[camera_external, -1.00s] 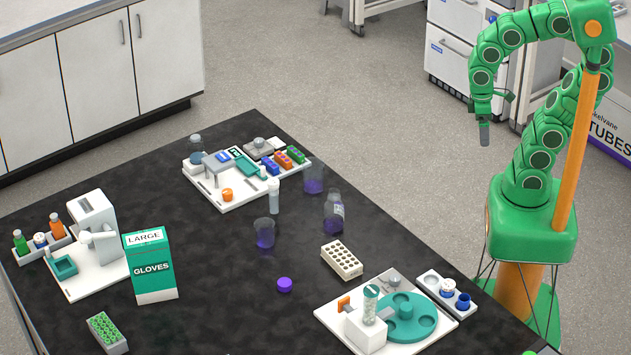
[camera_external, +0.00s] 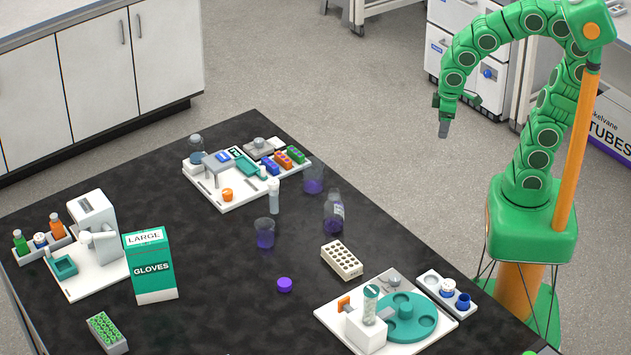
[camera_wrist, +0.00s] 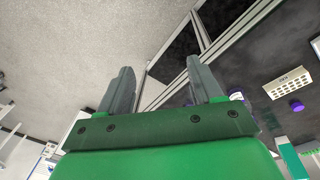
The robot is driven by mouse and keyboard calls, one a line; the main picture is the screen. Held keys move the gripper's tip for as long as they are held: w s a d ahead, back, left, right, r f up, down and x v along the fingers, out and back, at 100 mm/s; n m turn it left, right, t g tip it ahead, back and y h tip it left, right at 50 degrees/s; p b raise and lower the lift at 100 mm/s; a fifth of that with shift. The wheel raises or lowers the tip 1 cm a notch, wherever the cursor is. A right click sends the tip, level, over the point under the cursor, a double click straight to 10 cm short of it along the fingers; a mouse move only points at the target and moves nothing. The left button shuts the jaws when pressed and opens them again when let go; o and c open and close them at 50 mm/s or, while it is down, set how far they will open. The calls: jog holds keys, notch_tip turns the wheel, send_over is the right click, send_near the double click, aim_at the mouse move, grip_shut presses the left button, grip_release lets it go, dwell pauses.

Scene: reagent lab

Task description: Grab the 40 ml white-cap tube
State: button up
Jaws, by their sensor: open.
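A slim clear tube with a whitish top (camera_external: 274,197) stands upright on the black bench, in front of the white tray at the back. It looks like the white-cap tube, but its volume marking is too small to read. My gripper (camera_external: 443,130) hangs in the air beyond the bench's right edge, well apart from the tube. In the wrist view the two grey fingers (camera_wrist: 159,80) are spread with nothing between them. I cannot make out the tube in the wrist view.
Beakers with purple liquid (camera_external: 265,234) and a purple-filled bottle (camera_external: 334,213) stand near the tube. A white rack (camera_external: 342,260), a purple cap (camera_external: 285,284) and a glove box (camera_external: 152,267) are nearer the front.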

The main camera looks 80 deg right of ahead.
jog(key=w+d+f+t, duration=0.2)
jog(key=w+f+t, duration=0.1)
jog(key=w, duration=1.2)
jog(key=n+t+y, duration=0.6)
jog(key=t+y, duration=0.2)
send_near(274, 196)
jog(key=w, duration=0.3)
jog(key=shift+r+x, duration=0.15)
jog(key=shift+x, duration=1.95)
jog(key=shift+r+x, duration=0.15)
jog(key=shift+x, duration=1.9)
jog(key=shift+w+a, duration=0.1)
jog(key=c, duration=1)
